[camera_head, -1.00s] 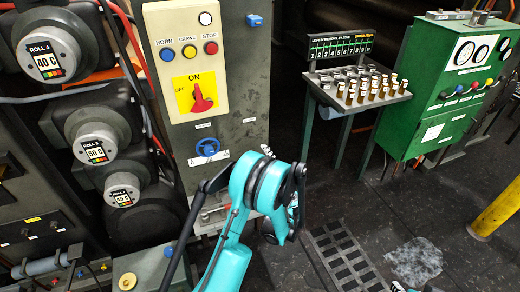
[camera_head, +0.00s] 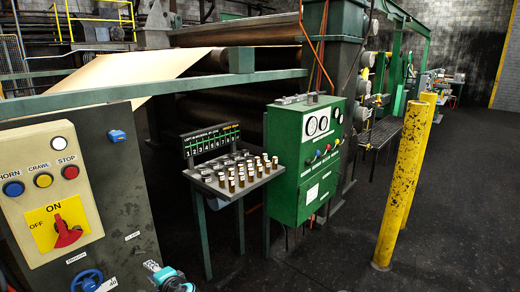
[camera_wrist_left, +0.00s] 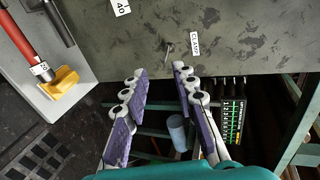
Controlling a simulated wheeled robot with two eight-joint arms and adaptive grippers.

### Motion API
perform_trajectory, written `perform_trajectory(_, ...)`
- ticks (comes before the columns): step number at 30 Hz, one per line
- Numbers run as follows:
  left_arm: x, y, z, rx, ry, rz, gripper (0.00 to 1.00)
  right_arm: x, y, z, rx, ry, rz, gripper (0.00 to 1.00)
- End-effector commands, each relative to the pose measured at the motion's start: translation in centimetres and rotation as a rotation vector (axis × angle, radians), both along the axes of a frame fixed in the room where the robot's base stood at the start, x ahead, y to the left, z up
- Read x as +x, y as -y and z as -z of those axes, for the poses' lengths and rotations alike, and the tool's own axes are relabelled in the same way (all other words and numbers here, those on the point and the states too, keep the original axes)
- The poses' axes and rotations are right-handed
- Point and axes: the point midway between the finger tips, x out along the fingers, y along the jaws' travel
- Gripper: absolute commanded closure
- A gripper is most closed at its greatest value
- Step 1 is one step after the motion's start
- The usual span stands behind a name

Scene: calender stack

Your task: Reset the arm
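My left gripper (camera_wrist_left: 160,75) shows in the left wrist view with its two purple-padded fingers apart and nothing between them. The fingertips are near a grey panel (camera_wrist_left: 250,35) with a small metal pin and a "CLAMP" label (camera_wrist_left: 195,42). I cannot tell whether they touch it. In the head view only a small teal and dark part of my left arm shows at the bottom edge, beside the blue valve wheel (camera_head: 87,281). My right gripper is in neither view.
The control box (camera_head: 45,190) with a red switch stands at left. A tray of sample bottles (camera_head: 237,175), a green cabinet (camera_head: 305,160) and yellow posts (camera_head: 400,190) stand to the right. A red-handled tool (camera_wrist_left: 60,82) lies on a grey ledge. Floor at right is clear.

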Motion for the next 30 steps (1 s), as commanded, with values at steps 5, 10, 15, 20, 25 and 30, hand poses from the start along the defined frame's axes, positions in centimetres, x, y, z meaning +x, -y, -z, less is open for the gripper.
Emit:
perform_trajectory(5, -5.2, 2.4, -1.8, -0.297, 0.042, -0.043, 0.72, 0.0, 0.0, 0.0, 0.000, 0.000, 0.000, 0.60)
perform_trajectory(10, -10.9, 5.7, -2.3, -0.583, 0.072, -0.096, 0.72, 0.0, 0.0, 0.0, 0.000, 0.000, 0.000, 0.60)
perform_trajectory(15, -16.9, 9.7, -2.0, -0.867, 0.092, -0.161, 0.72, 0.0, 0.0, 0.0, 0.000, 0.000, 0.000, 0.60)
perform_trajectory(20, -21.8, 13.5, -1.3, -1.104, 0.099, -0.220, 0.72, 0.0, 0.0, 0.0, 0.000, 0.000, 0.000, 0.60)
perform_trajectory(25, -24.8, 16.1, -0.7, -1.261, 0.098, -0.263, 0.72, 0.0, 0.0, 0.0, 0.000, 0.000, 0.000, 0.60)
perform_trajectory(30, -25.7, 17.0, -0.6, -1.311, 0.097, -0.278, 0.72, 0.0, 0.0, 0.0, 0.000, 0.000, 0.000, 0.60)
